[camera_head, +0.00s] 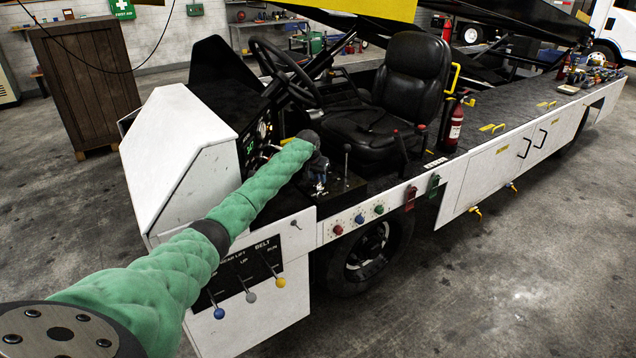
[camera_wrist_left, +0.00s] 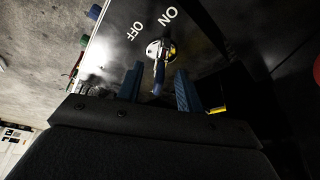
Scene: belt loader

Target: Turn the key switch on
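The key switch (camera_wrist_left: 160,48) is a round metal switch on a dark panel in the left wrist view, with the printed words OFF and ON beside it. A key (camera_wrist_left: 159,72) stands out of it, lying between my fingers. My left gripper (camera_wrist_left: 159,70) has its two blue fingers apart, one on each side of the key, with a visible gap on both sides. In the head view, my left gripper (camera_head: 317,172) is at the dark console beside the driver's seat; the key switch cannot be made out there. My right gripper is in neither view.
Black levers (camera_head: 347,160) rise from the console near my gripper. The steering wheel (camera_head: 285,72) and black seat (camera_head: 405,85) are behind it. Coloured knobs (camera_head: 360,218) line the white side panel, and lever handles (camera_head: 250,296) hang below my arm.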

